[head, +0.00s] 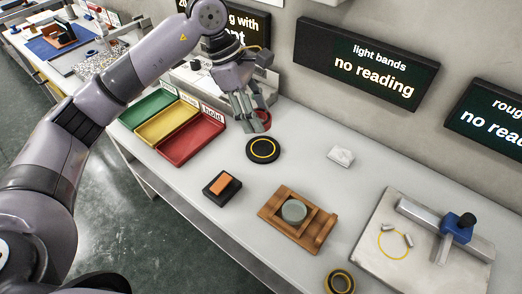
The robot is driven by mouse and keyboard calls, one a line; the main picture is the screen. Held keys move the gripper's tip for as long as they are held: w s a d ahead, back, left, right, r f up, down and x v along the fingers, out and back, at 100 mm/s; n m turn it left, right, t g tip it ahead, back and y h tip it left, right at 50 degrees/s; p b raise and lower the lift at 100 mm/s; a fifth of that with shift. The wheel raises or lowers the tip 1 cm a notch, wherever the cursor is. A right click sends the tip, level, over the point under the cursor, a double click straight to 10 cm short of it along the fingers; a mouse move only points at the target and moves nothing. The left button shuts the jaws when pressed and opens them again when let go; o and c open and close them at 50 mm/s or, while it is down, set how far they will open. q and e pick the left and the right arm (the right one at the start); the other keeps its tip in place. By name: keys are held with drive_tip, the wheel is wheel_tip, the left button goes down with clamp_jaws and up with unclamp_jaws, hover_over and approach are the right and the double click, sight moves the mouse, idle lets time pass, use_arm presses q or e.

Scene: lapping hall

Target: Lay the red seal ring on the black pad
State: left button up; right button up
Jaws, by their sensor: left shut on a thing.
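My left gripper (254,122) hangs over the bench at the upper middle with its fingers pointing down. It is shut on the red seal ring (265,117), which shows partly behind and right of the fingers. A round black pad (263,158) with a yellow circle on it lies on the bench just below the gripper in the picture. The ring appears above the bench, apart from this pad. My right gripper is not in view.
Green, yellow and red trays (192,145) stand left of the pad. A black block with an orange top (222,187), a wooden fixture (270,212) with a grey disc, a white crumpled piece (341,155) and a metal plate (370,255) occupy the bench. Another black-and-yellow round piece (340,282) lies in front.

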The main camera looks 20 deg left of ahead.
use_arm(q)
drive_tip(key=w+r+n+t+y+b, duration=0.25)
drive_tip(key=w+n, duration=0.35)
drive_tip(key=n, duration=0.4)
drive_tip(key=n+p, duration=0.1)
drive_tip(key=p, duration=0.1)
hover_over(265, 146)
drive_tip(key=s, duration=0.1)
drive_tip(key=shift+t, duration=0.45)
drive_tip(key=f, duration=1.4)
drive_tip(key=shift+s+a+f, duration=0.15)
drive_tip(key=shift+s+a, duration=0.05)
drive_tip(key=shift+a, duration=0.1)
wheel_tip(265, 146, down, 4)
drive_tip(key=shift+f, duration=0.5)
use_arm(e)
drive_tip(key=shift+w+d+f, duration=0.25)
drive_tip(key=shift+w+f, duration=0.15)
use_arm(q)
drive_tip(key=o, duration=0.7)
drive_tip(key=shift+f, duration=0.15)
drive_tip(key=o, duration=0.5)
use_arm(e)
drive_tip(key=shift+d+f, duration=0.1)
